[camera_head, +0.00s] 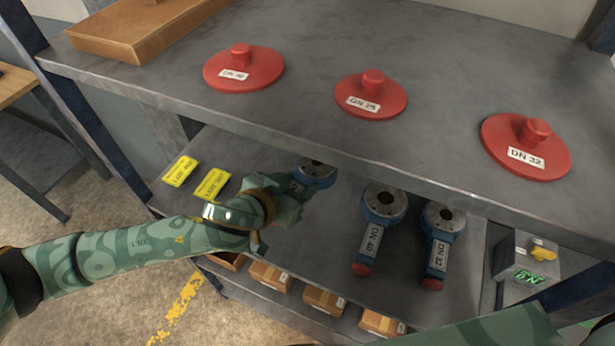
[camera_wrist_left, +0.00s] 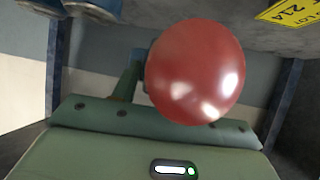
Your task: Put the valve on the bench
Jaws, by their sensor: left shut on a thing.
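My left gripper (camera_head: 288,204) reaches over the middle shelf and is shut on a blue valve (camera_head: 316,172) with a grey round flange. The gripper covers much of this valve, and its label is not fully readable. In the left wrist view its red handle end (camera_wrist_left: 195,72) shows large, close to the jaws. Whether the valve still touches the shelf, I cannot tell. Two more blue valves lie to the right, one marked DN 40 (camera_head: 370,232) and one marked DN 32 (camera_head: 438,240). A wooden-topped bench (camera_head: 14,88) shows partly at the far left. My right gripper is out of view.
The upper shelf (camera_head: 300,120) overhangs the valves and carries red lids (camera_head: 372,95) and a wooden tray (camera_head: 140,35). Yellow lot cards (camera_head: 180,172) lie left on the middle shelf. Cardboard boxes (camera_head: 322,299) stand below. A lit box (camera_head: 525,258) is at the right.

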